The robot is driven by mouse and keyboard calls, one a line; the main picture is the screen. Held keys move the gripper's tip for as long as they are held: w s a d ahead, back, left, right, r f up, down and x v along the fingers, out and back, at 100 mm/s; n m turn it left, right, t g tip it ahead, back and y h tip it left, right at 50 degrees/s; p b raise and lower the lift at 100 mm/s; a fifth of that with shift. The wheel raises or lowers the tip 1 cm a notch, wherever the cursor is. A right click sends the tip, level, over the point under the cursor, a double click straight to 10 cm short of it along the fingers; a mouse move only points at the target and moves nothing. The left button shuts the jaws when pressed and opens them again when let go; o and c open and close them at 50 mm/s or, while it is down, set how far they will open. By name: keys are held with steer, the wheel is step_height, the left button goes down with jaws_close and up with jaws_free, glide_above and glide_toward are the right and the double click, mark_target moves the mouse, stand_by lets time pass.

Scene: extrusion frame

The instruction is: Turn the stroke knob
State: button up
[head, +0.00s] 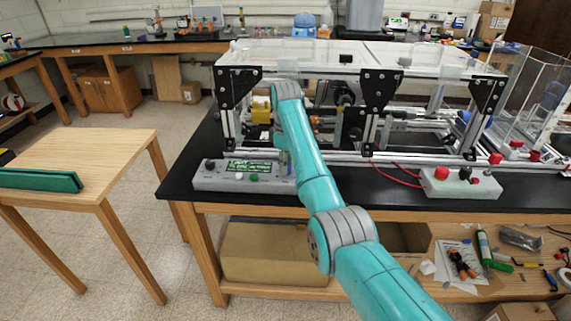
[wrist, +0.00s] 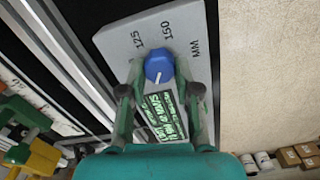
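The stroke knob (wrist: 159,66) is a blue round knob with a white pointer line, on a light grey control panel (wrist: 198,25). The labels 125, 150 and MM lie around it, and the pointer line faces down toward my gripper in the wrist view. My gripper (wrist: 160,95) is open, with one finger on each side of the panel's green display. In the head view the control box (head: 207,183) sits at the bench's front edge; my arm hides the knob and fingertips there.
The extrusion frame (head: 380,90) stands right behind the control box on the black bench (head: 330,205). A second box with red buttons (head: 455,185) sits to the right. A wooden table (head: 95,150) stands at the left, with open floor between.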

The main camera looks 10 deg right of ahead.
steer(key=o, duration=0.4)
